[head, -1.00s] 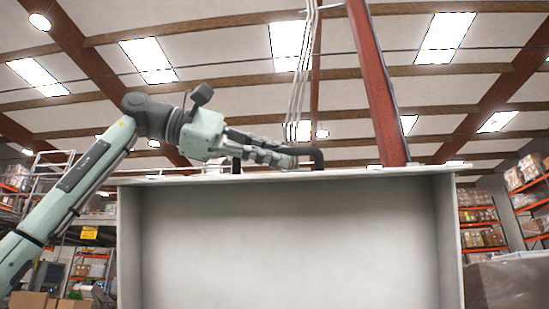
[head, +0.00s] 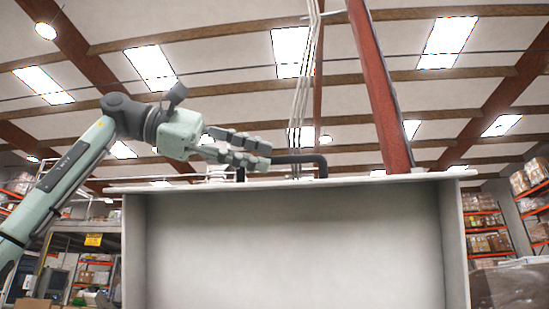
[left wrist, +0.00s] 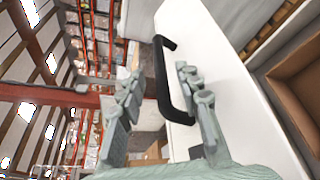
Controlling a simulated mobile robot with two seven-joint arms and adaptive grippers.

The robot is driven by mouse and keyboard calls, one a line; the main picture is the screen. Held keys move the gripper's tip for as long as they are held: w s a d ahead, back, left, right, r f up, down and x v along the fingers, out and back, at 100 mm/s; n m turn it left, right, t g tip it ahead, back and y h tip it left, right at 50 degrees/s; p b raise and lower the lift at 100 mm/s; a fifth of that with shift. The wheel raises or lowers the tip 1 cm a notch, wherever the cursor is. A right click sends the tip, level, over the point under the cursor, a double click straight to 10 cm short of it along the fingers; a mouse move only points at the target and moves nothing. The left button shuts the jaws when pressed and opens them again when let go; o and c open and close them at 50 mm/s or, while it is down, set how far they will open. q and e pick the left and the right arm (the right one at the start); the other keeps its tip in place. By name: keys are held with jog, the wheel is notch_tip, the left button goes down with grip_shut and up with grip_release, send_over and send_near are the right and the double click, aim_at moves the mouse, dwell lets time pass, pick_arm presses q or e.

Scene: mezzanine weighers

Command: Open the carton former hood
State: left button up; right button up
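The hood (head: 290,240) is a large pale grey box shape that fills the lower middle of the head view, its hollow side with side walls facing me. A black bar handle (head: 312,160) stands on its top face; the left wrist view shows the handle (left wrist: 160,75) on the white panel (left wrist: 215,75). My left gripper (head: 266,155) is at the handle's left end in the head view, fingers apart. In the left wrist view the handle bar appears between the open fingers (left wrist: 158,72); contact cannot be told. My right gripper is out of view.
A red steel column (head: 380,90) and thin pale pipes (head: 303,80) rise behind the hood. Racks with cartons (head: 485,235) stand at the right. A platform with a yellow sign (head: 93,239) is at the left. A brown, box-like recess (left wrist: 300,85) shows in the left wrist view.

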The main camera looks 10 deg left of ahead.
pick_arm(q)
jog(key=v, duration=0.7)
jog(key=shift+s+a, duration=0.15)
jog(key=shift+a, duration=0.15)
